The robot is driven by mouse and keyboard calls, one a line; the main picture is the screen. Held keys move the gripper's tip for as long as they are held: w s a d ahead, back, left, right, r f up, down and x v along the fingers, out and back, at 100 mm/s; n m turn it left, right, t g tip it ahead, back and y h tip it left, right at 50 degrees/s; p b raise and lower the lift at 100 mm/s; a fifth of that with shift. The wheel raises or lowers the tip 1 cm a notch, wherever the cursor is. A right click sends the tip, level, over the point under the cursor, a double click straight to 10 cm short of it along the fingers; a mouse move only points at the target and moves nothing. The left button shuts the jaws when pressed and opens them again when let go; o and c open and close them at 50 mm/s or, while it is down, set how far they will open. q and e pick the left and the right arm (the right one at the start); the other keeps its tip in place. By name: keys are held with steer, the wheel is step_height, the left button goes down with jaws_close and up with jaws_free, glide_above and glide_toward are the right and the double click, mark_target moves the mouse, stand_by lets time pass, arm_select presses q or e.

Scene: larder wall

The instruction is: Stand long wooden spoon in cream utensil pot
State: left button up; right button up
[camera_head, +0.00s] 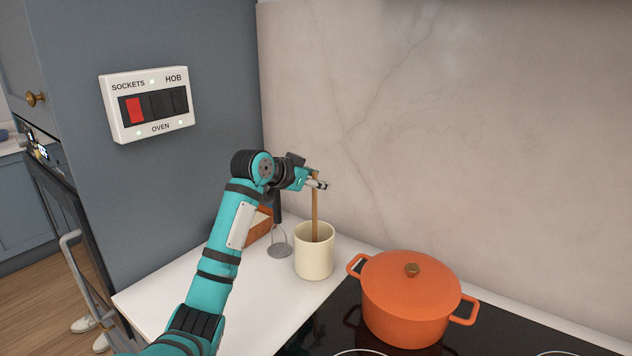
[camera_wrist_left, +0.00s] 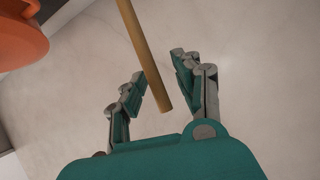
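The cream utensil pot (camera_head: 314,262) stands upright on the white counter, left of the orange casserole. The long wooden spoon (camera_head: 315,216) stands nearly upright in it, handle up; its lower end is hidden inside the pot. My left gripper (camera_head: 318,182) is above the pot, at the top part of the handle. In the left wrist view the spoon's handle (camera_wrist_left: 145,55) runs between the two fingers of my left gripper (camera_wrist_left: 160,70). The fingers are apart, with gaps visible beside the handle, so the gripper looks open around it. My right gripper is not in view.
An orange lidded casserole (camera_head: 410,300) stands on the black hob (camera_head: 335,325) close to the pot's right. A metal masher (camera_head: 279,246) and a brown box-like item (camera_head: 259,229) are left of the pot. The marble wall (camera_head: 450,140) is behind. The front-left counter (camera_head: 260,305) is clear.

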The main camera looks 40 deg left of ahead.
arm_select(q)
steer(key=v, duration=1.1)
steer(key=shift+s, duration=0.4)
steer(key=shift+r, duration=0.1)
